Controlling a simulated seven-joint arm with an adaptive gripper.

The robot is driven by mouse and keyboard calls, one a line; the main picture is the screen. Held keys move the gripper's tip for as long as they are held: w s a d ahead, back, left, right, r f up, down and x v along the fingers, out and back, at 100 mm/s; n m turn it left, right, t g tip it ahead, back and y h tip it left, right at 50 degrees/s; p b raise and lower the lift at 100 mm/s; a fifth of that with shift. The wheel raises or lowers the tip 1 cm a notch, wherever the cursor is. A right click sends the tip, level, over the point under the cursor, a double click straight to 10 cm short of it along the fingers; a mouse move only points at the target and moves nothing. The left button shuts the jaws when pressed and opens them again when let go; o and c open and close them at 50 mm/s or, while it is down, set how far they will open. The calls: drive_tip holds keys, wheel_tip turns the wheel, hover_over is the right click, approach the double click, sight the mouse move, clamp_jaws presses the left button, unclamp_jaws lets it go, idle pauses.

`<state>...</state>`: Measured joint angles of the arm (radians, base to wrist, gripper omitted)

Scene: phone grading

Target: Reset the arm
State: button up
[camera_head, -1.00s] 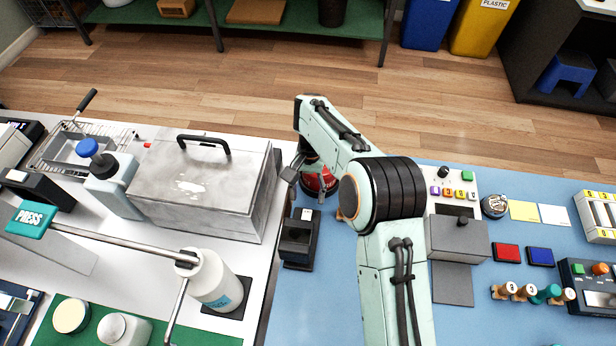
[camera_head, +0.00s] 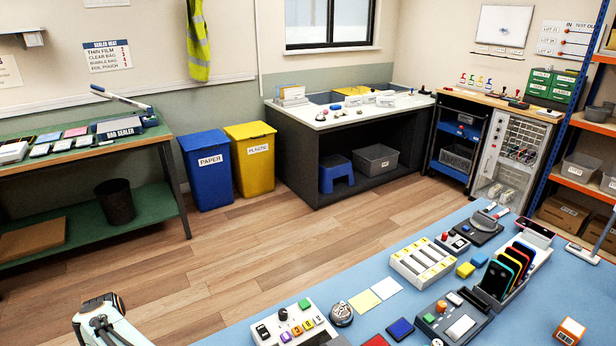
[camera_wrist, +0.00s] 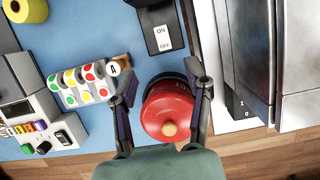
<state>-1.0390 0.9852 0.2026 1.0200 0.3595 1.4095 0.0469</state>
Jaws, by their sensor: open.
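My gripper (camera_wrist: 158,66) is open in the wrist view, with its two dark fingers apart. A round red object with a tan knob (camera_wrist: 168,110) shows between and below the fingers. I cannot tell whether a finger touches it. In the head view only part of my arm (camera_head: 105,322) shows at the lower left. My gripper is outside that view.
In the wrist view, a black ON/OFF switch box (camera_wrist: 160,35) lies above the red object and a metal box (camera_wrist: 290,50) at right. A panel of coloured buttons (camera_wrist: 80,83) is at left. The head view shows phones in a rack (camera_head: 510,272) on the blue mat.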

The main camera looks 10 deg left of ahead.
drive_tip(key=w+d+r+m+t+y, duration=0.1)
drive_tip(key=w+d+r, duration=0.1)
drive_tip(key=w+r, duration=0.25)
drive_tip(key=w+d+r+m+y, duration=0.1)
drive_tip(key=w+d+r+m, duration=0.15)
drive_tip(key=w+r, duration=0.2)
drive_tip(key=w+d+r+m+t, duration=0.1)
drive_tip(key=w+d+r, duration=0.2)
drive_tip(key=d+r, duration=0.45)
drive_tip(key=w+d+r+m+t, duration=0.1)
drive_tip(key=w+d+r+m, duration=0.2)
drive_tip(key=d, duration=0.8)
drive_tip(key=s+d+r+m+t, duration=0.1)
drive_tip(key=s+d, duration=0.4)
drive_tip(key=d, duration=0.3)
drive_tip(key=s+d+r, duration=0.2)
drive_tip(key=s+d, duration=0.2)
drive_tip(key=d, duration=0.3)
drive_tip(key=s+d+f+g+y, duration=0.1)
drive_tip(key=s+d+f, duration=0.1)
drive_tip(key=s+f, duration=0.8)
drive_tip(key=s, duration=0.2)
drive_tip(key=shift+s+f+n+g, duration=0.35)
drive_tip(key=shift+f+g, duration=0.05)
